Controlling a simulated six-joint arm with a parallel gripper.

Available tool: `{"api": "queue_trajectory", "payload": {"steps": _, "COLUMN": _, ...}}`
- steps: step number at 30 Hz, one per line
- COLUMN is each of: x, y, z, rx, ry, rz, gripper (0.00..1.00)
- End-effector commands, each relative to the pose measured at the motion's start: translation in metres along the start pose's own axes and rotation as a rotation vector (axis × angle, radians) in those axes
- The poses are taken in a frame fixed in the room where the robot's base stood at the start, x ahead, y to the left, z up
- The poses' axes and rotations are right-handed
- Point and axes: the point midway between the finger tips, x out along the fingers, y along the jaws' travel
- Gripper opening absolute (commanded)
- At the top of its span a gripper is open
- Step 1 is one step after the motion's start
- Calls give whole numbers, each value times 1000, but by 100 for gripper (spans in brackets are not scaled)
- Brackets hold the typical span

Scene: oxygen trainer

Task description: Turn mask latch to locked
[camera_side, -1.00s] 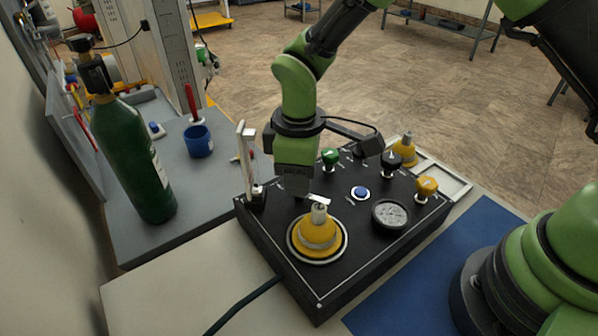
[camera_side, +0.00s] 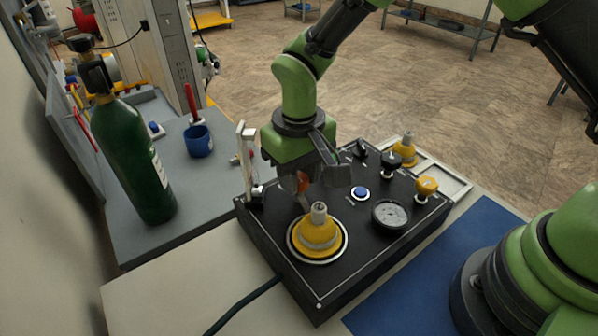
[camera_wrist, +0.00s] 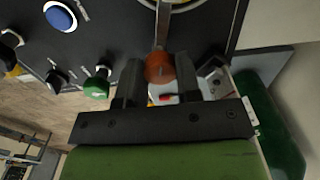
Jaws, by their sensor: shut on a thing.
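The mask latch shows in the wrist view as a metal lever (camera_wrist: 162,27) with an orange-red knob (camera_wrist: 160,68) at its end. In the side view the knob (camera_side: 303,182) shows just behind a yellow round mount (camera_side: 318,234) with a grey post on top. My gripper (camera_wrist: 160,75) is shut on the latch knob, with one dark finger on each side of it. In the side view my gripper (camera_side: 302,184) is low over the black panel (camera_side: 345,255), and its body hides part of the panel behind. I cannot read any lock marking.
The panel also bears a blue button (camera_side: 360,193), a round gauge (camera_side: 390,215), a black knob (camera_side: 391,163) and a yellow knob (camera_side: 427,187). A green knob (camera_wrist: 97,86) is close to my gripper. A clear upright tube (camera_side: 247,165) stands left; a green cylinder (camera_side: 133,160) stands beyond.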

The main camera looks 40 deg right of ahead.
Motion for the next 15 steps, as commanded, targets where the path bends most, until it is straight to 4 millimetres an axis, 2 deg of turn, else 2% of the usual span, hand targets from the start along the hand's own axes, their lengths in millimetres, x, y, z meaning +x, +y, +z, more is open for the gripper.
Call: {"api": "queue_trajectory", "payload": {"steps": 15, "x": -1, "y": 0, "z": 0, "rx": 72, "ry": 1, "rz": -1, "gripper": 8}}
